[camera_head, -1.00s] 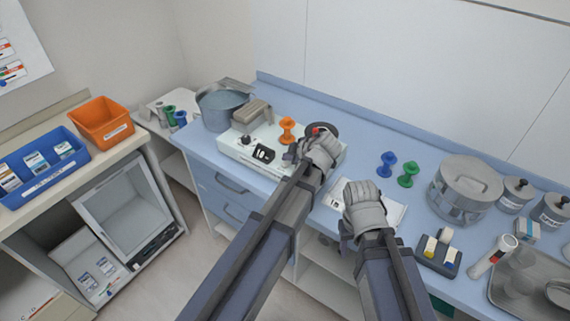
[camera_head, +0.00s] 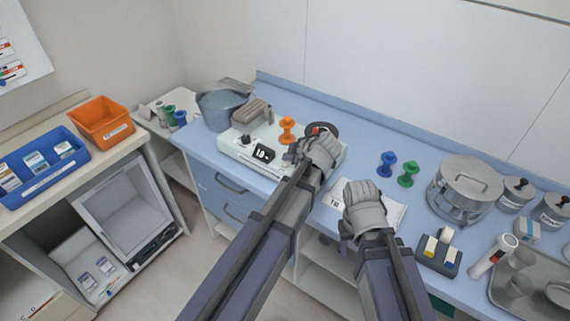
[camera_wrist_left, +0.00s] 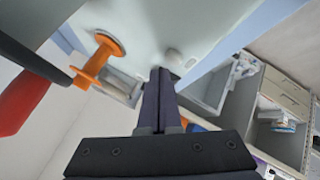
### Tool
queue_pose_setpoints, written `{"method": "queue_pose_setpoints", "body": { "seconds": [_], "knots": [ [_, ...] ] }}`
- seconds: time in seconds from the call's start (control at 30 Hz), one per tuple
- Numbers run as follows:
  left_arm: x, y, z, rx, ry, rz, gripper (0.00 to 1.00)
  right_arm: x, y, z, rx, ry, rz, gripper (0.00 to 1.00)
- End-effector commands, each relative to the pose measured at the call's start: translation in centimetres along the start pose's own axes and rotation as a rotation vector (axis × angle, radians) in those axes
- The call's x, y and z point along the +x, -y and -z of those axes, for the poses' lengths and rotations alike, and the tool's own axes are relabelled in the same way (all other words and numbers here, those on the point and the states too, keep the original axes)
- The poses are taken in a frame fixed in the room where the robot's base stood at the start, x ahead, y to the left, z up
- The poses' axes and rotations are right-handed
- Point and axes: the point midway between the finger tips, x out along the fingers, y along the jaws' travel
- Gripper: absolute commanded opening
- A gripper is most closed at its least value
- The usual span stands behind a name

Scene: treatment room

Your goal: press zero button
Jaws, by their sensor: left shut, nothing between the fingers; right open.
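The white device (camera_head: 240,152) on the blue counter has a dark display (camera_head: 263,154), whose small digits seem to start with 10. An orange spool-shaped piece (camera_head: 287,130) stands upright on it. My left gripper (camera_head: 299,152) is over the device's front right part, shut and empty; its wrist hides that part. In the left wrist view its fingers (camera_wrist_left: 160,78) point at the white surface beside a small round pale knob (camera_wrist_left: 173,56). I cannot tell whether they touch, or which part is the zero button. My right gripper (camera_head: 362,190) is open above a white sheet (camera_head: 391,211).
A dark disc (camera_head: 328,129) and a grey block (camera_head: 252,112) are at the device's back. A grey pot (camera_head: 222,108) stands left. The counter behind the blue spool is clear.

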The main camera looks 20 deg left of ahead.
Motion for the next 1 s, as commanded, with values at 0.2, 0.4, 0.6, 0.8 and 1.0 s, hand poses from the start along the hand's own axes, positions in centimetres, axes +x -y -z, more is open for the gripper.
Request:
{"method": "queue_pose_setpoints", "body": {
  "seconds": [0.2, 0.4, 0.6, 0.8, 1.0],
  "knots": [
    [0.54, 0.4, -0.39, 0.0, 0.0, 0.0, 0.0, 0.78, 0.07, 0.05, 0.0, 0.0, 0.0, 0.5],
    [0.47, 0.34, -0.35, 0.0, 0.0, 0.0, 0.0, 0.67, 0.06, 0.04, 0.0, 0.0, 0.0, 0.5],
    [0.52, 0.37, -0.38, 0.0, 0.0, 0.0, 0.0, 0.74, 0.07, 0.04, 0.0, 0.0, 0.0, 0.5],
    [0.67, 0.49, -0.49, 0.0, 0.0, 0.0, 0.0, 0.96, 0.09, 0.06, 0.0, 0.0, 0.0, 0.5],
    [0.83, 0.61, -0.61, 0.0, 0.0, 0.0, 0.0, 1.19, 0.11, 0.07, 0.0, 0.0, 0.0, 0.5]
  ]
}}
